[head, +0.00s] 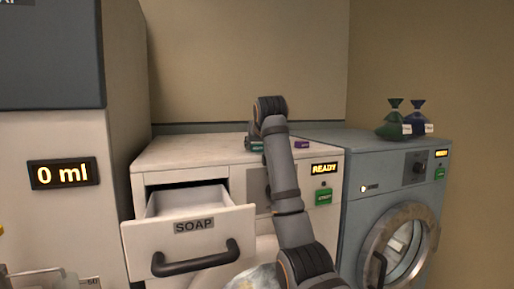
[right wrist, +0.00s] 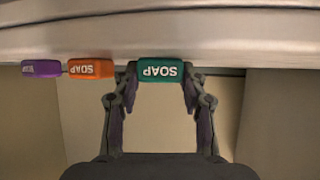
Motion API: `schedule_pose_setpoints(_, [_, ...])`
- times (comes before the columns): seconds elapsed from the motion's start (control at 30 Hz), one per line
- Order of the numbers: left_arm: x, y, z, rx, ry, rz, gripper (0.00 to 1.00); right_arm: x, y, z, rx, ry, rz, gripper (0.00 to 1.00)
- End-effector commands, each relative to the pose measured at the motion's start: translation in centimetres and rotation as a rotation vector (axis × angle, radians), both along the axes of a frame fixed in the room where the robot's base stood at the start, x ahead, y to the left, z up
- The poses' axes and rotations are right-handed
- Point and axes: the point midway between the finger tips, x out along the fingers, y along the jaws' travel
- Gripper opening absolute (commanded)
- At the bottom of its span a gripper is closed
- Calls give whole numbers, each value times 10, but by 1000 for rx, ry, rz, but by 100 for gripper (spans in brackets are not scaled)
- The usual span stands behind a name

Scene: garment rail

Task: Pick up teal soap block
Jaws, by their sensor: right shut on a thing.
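The teal soap block (right wrist: 161,71) sits between the two fingers of my right gripper (right wrist: 160,78) in the right wrist view, one finger against each end. Its SOAP label appears upside down. The right gripper is shut on it. In the head view my right arm reaches over the white washer, and a bit of teal (head: 254,147) shows left of the wrist at the back of its top. The arm hides most of the gripper there. My left gripper is not in view.
An orange soap block (right wrist: 91,69) and a purple soap block (right wrist: 41,68) lie in a row beside the teal one. The white washer's SOAP drawer (head: 190,228) is pulled open. Green (head: 394,125) and blue (head: 418,124) bags stand on the grey washer (head: 352,220).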

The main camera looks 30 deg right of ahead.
Motion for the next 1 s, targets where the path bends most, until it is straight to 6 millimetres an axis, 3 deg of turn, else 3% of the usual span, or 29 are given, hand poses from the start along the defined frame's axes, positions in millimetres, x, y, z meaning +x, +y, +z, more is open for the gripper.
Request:
schedule_pose_setpoints(0.17, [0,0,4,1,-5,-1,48,0,0,11,0,-1,1,22])
schedule_pose_setpoints(0.3, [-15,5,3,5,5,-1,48,-1,3,39,1,-4,2,22])
schedule_pose_setpoints(0.53, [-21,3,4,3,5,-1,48,-32,42,96,0,-6,4,22])
schedule_pose_setpoints(0.8, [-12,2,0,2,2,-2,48,-73,94,120,0,-3,4,22])
schedule_pose_setpoints(1.0, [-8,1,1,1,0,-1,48,-86,108,129,0,-1,0,22])
